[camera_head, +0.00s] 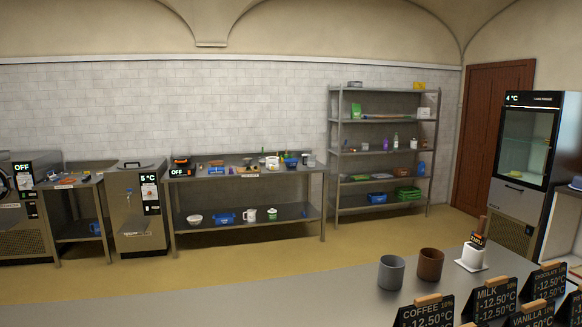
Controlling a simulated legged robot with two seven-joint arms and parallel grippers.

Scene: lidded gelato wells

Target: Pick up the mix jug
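A white jug-like vessel (249,215) stands on the lower shelf of the long steel table (262,175) against the back wall. It looks like the mix jug, but it is too small to be sure. A white container with green on it (272,214) stands just to its right, and a blue bin (225,218) to its left. Neither of my grippers is in view, so nothing is seen held.
The counter (190,305) crosses the foreground, with a grey cup (391,272), a brown cup (430,264) and flavour signs (493,299) at right. Yellow floor (120,282) lies clear before the table. A steel shelf rack (385,187) stands right of the table.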

